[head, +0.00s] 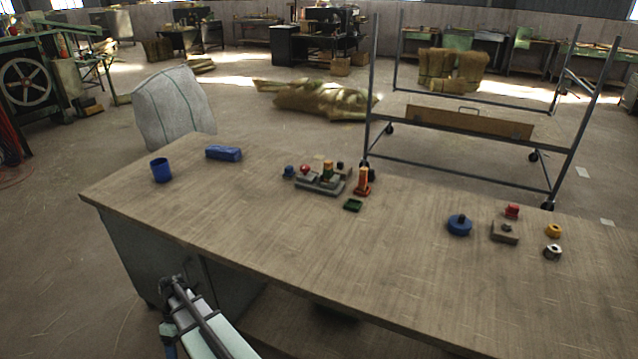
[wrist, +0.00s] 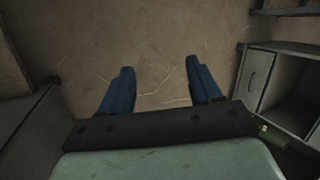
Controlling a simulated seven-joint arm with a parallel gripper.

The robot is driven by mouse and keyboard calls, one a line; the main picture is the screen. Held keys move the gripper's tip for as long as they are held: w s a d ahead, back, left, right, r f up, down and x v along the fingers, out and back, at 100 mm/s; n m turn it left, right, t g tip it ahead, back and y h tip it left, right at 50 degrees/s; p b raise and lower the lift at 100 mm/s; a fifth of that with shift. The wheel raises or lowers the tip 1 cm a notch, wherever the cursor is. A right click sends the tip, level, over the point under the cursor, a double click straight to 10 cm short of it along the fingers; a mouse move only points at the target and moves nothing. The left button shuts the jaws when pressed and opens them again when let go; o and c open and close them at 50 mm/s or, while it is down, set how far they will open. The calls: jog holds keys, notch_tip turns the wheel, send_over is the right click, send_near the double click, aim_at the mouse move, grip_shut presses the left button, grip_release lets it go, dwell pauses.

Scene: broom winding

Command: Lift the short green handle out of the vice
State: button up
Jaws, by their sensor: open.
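A grey vice-like block (head: 320,184) sits on the table near its far edge, in the head view. A small upright piece (head: 328,171) with orange and dark greenish tones stands in or just behind it. It is too small to tell whether this is the short green handle. A small dark green square tray (head: 353,205) lies in front of it to the right. My gripper (wrist: 160,67) shows two blue fingers wide apart in the wrist view, open and empty above the floor. In the head view my arm is low at the near side, off the table and far from the vice.
An orange upright piece (head: 362,183) stands right of the vice; small red and blue knobs are at its left. A blue cup (head: 161,170) and blue box (head: 223,153) stand far left. A blue round piece (head: 459,225) and several small parts sit right. The table's middle is clear.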

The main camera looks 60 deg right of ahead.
jog(key=w+d+r+t, duration=0.1)
jog(key=w+d+r, duration=0.1)
jog(key=d+r, duration=0.6)
jog(key=w+d+r+n+t, duration=0.1)
jog(key=w+d+r+t, duration=0.1)
jog(key=d+r, duration=0.7)
jog(key=w+d+r+n+t, duration=0.1)
jog(key=w+d+r, duration=0.1)
jog(key=d+r, duration=0.7)
jog(key=shift+w+d+r, duration=0.1)
jog(key=shift+d+r, duration=0.1)
jog(key=shift+r, duration=0.7)
jog(key=s+d+r+m+t, duration=0.1)
jog(key=s+d+r, duration=0.15)
jog(key=d, duration=0.65)
jog(key=m+t+h, duration=0.2)
jog(key=m+h, duration=0.4)
jog(key=m, duration=0.2)
send_near(327, 169)
jog(key=f, duration=0.1)
jog(key=w+d+f, duration=0.1)
jog(key=f, duration=0.1)
jog(key=w+d+f, duration=0.1)
jog(key=f, duration=0.1)
jog(key=shift+w+d+f, duration=0.15)
jog(key=shift+x, duration=2.7)
jog(key=shift+w+h, duration=0.1)
jog(key=shift+h, duration=0.2)
jog(key=c, duration=1)
